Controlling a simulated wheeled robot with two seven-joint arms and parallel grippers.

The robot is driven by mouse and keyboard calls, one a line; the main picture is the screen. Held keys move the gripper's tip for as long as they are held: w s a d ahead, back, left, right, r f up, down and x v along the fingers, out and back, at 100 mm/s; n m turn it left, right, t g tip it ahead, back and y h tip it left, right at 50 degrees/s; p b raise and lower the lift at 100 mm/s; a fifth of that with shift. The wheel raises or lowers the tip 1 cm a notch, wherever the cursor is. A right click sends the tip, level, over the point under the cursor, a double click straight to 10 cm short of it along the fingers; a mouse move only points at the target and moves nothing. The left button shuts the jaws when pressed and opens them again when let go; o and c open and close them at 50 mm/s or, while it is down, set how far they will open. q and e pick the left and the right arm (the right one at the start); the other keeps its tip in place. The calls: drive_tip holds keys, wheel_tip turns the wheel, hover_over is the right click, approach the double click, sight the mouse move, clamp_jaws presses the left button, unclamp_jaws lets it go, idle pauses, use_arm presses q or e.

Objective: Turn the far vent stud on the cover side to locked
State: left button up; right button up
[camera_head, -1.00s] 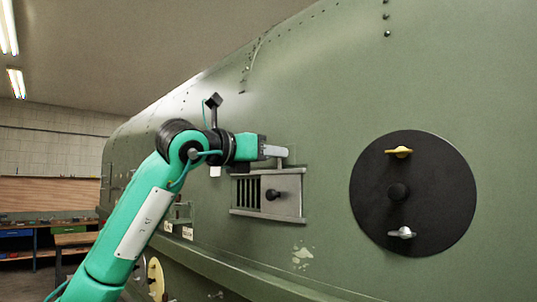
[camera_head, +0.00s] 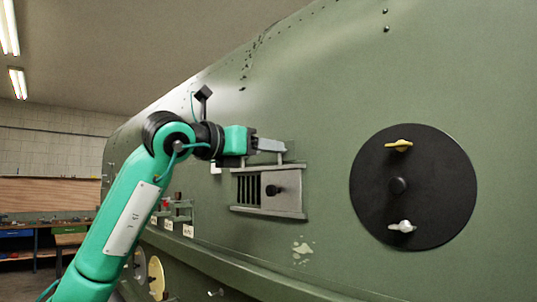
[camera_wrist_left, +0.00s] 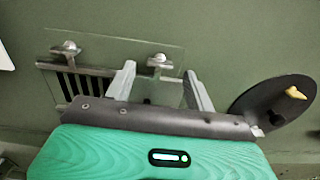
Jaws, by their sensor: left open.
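The vent (camera_head: 290,203) is a metal panel with a barred opening and a dark knob, set in the green fuselage skin. In the left wrist view, two silver studs sit along its edge: one at the left (camera_wrist_left: 67,48) and one on the cover side (camera_wrist_left: 158,60). My left gripper (camera_head: 278,146) is at the vent's upper edge in the head view. In the left wrist view its open fingers (camera_wrist_left: 160,78) frame the cover-side stud, with nothing held. Whether they touch it, I cannot tell. The stud's lock state is unclear. My right gripper is out of view.
A round black cover (camera_head: 435,185) with a yellow wing stud (camera_head: 398,145), a dark knob and a silver wing stud (camera_head: 403,227) is right of the vent. A ledge (camera_head: 215,252) runs below. Workbenches (camera_head: 40,240) stand far left.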

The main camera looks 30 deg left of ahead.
use_arm(q)
drive_tip(key=b+v, duration=0.3)
drive_tip(key=v, duration=0.8)
drive_tip(key=shift+s, duration=0.2)
drive_tip(key=shift+a, duration=0.1)
